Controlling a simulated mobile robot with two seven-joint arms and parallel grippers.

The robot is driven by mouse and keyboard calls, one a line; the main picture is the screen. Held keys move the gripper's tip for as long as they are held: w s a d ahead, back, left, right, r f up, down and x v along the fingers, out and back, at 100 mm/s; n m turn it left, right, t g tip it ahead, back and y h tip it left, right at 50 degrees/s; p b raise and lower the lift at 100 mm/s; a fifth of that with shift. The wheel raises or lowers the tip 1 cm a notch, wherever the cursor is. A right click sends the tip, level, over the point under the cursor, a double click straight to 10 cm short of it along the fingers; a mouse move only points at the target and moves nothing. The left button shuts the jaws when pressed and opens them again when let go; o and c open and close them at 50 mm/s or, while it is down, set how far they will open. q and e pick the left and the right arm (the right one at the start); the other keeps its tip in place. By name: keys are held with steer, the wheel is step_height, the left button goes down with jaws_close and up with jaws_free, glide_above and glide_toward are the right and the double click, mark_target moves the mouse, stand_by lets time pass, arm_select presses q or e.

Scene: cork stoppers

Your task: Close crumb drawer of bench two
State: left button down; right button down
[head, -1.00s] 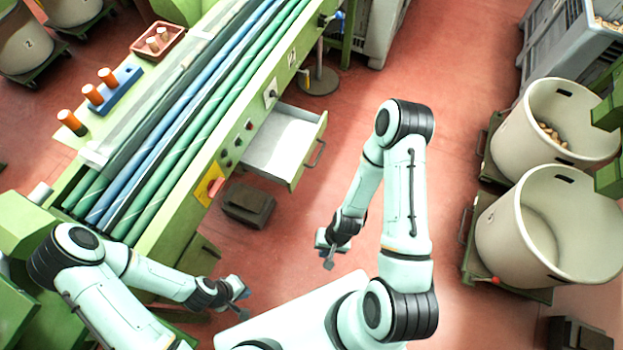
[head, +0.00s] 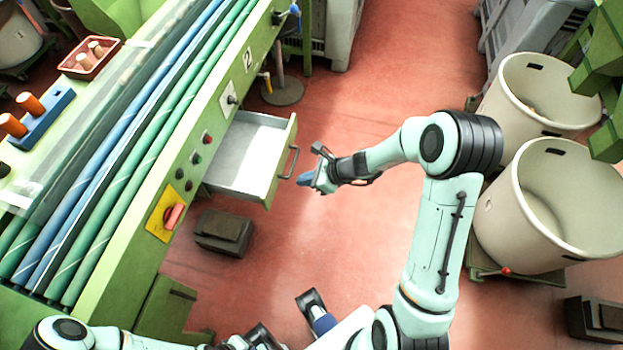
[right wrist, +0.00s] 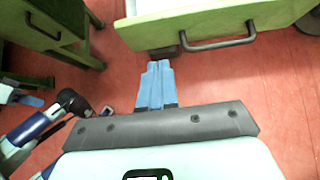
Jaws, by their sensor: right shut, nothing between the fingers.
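The crumb drawer (head: 245,160) of the green bench marked 2 (head: 230,85) stands pulled out, its pale inside showing. Its handle (head: 289,162) is on the green front panel. My right gripper (head: 303,179) is shut and empty, just in front of the handle and apart from it. In the right wrist view the blue fingers (right wrist: 156,82) are together, below the drawer front (right wrist: 205,20) and to the left of its handle (right wrist: 218,43). My left gripper (head: 318,313) is low in the head view, partly cut off; its jaw state is unclear.
A dark step-like box (head: 223,232) lies on the floor near the drawer. Two cream tubs (head: 545,215) stand at the right. A round-based stand (head: 284,92) is beyond the drawer. Red floor in front of the drawer is clear.

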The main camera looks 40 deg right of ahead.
mark_target(272, 182)
steer(key=w+a+f, duration=0.2)
steer(key=w+a, duration=0.1)
steer(key=w+a+f, duration=0.1)
steer(key=w, duration=0.1)
steer(key=shift+a+f, duration=0.1)
steer(key=shift+a, duration=0.05)
arm_select(q)
steer(key=shift+w+f, duration=0.15)
steer(key=shift+f, duration=0.1)
arm_select(e)
steer(key=shift+w+a, duration=0.3)
steer(key=shift+w, duration=0.05)
